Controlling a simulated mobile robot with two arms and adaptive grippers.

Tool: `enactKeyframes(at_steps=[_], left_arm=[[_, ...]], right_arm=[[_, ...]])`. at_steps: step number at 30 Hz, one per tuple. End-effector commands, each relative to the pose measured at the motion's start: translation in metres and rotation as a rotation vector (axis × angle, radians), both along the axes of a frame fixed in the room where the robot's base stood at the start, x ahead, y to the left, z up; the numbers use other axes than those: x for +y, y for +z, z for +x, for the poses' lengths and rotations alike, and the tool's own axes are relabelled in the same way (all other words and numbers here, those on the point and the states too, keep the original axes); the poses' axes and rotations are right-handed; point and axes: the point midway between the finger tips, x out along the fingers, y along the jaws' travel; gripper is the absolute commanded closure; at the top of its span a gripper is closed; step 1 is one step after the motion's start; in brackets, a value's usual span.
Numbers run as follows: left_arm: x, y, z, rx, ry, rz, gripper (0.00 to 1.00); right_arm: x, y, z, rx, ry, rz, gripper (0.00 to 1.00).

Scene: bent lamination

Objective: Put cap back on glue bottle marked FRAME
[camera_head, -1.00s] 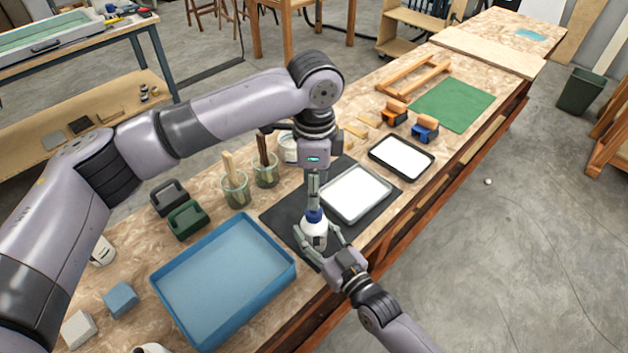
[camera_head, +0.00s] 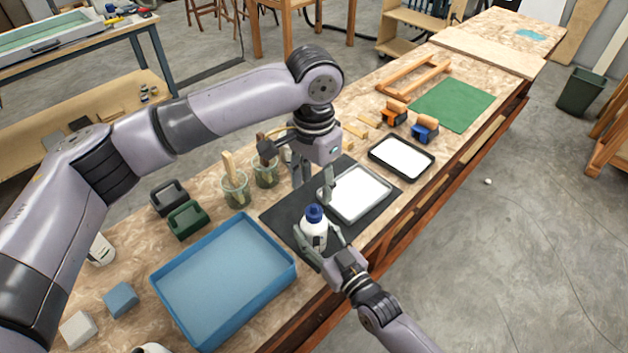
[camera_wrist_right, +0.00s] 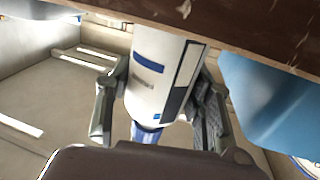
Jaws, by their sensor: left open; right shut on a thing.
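The white glue bottle (camera_head: 313,237) stands upright on the dark mat, with a blue cap (camera_head: 314,213) sitting on its top. My right gripper (camera_head: 320,246) is shut around the bottle's body. In the right wrist view the bottle body (camera_wrist_right: 160,75) shows upside down between the two fingers, with its blue top (camera_wrist_right: 147,134) at the bottom. Its label has blue bars; I cannot read any wording. My left gripper (camera_head: 313,186) is open and empty, above and behind the bottle, apart from the cap.
A blue tray (camera_head: 222,283) lies left of the bottle. Jars with brushes (camera_head: 236,190) stand behind. The table's front edge is near my right gripper.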

Motion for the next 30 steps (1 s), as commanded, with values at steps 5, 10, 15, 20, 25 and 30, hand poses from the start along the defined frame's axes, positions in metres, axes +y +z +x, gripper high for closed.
enactKeyframes(at_steps=[5, 10, 15, 20, 25, 30], left_arm=[[0.001, -0.017, 0.0, 0.002, 0.0, 0.002, 0.54], [0.0, -0.044, -0.001, 0.003, -0.001, 0.001, 0.54], [0.0, -0.067, 0.0, 0.002, -0.001, 0.002, 0.54], [0.0, -0.078, 0.0, 0.001, -0.002, 0.001, 0.54], [0.0, -0.08, 0.0, 0.0, -0.002, 0.0, 0.54], [0.0, -0.08, 0.0, 0.0, -0.002, 0.0, 0.55]], right_arm=[[0.0, -0.001, 0.0, 0.001, 0.0, -0.001, 1.0], [0.0, -0.001, 0.0, 0.001, 0.0, -0.001, 1.0], [0.0, -0.001, 0.0, 0.001, 0.0, -0.001, 1.0], [0.0, -0.001, 0.0, 0.001, 0.0, -0.001, 1.0], [0.0, -0.001, 0.0, 0.001, 0.0, -0.001, 1.0], [0.0, -0.001, 0.0, 0.001, 0.0, -0.001, 1.0]])
